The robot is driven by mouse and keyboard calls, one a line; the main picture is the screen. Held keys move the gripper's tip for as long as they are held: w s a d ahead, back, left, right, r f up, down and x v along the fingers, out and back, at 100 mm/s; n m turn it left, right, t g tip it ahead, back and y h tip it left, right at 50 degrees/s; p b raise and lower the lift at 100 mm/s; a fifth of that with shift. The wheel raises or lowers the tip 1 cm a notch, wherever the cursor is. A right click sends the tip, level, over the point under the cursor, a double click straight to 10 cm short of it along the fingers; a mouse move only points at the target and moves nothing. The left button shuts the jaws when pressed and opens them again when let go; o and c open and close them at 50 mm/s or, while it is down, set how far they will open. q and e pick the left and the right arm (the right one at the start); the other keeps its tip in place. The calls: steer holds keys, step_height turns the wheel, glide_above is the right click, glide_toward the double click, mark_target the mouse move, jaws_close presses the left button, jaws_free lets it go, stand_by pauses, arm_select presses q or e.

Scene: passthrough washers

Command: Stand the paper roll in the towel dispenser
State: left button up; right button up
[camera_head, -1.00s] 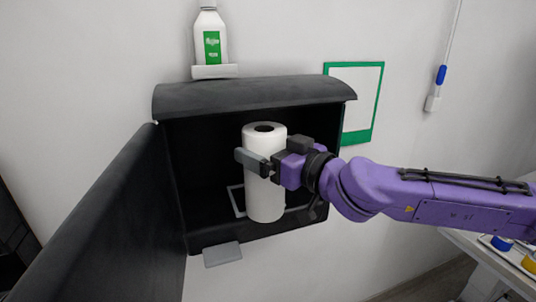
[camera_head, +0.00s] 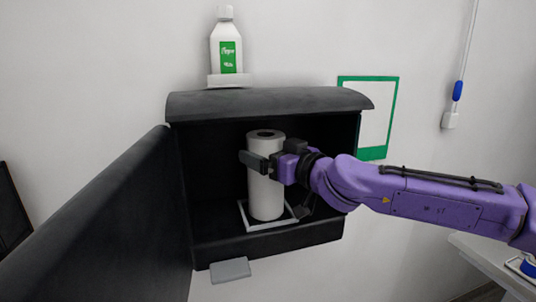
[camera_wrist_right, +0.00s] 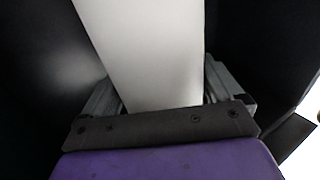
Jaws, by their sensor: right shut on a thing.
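The white paper roll (camera_head: 265,193) stands upright inside the open black towel dispenser (camera_head: 265,104) in the head view. Its lower end is within or just over a pale square frame (camera_head: 270,224) on the dispenser floor; I cannot tell if it touches the floor. My right gripper (camera_head: 262,163) reaches in from the right and is shut on the roll at its upper part. In the right wrist view the roll (camera_wrist_right: 150,50) fills the space between the fingers (camera_wrist_right: 160,95). My left gripper is not in view.
The dispenser's door (camera_head: 100,225) hangs open at the left. A white bottle with a green label (camera_head: 227,50) stands on a small shelf above. A grey tab (camera_head: 230,269) juts out below. A green-framed sheet (camera_head: 376,115) hangs at the right, and a table (camera_head: 490,262) stands lower right.

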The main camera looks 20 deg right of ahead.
steer(key=shift+r, duration=0.1)
steer(key=o, duration=1.4)
steer(key=shift+s, duration=0.1)
steer(key=p+v, duration=0.3)
steer(key=v, duration=0.7)
steer(key=shift+s+p, duration=0.2)
steer(key=shift+p, duration=0.1)
steer(key=shift+d, duration=0.1)
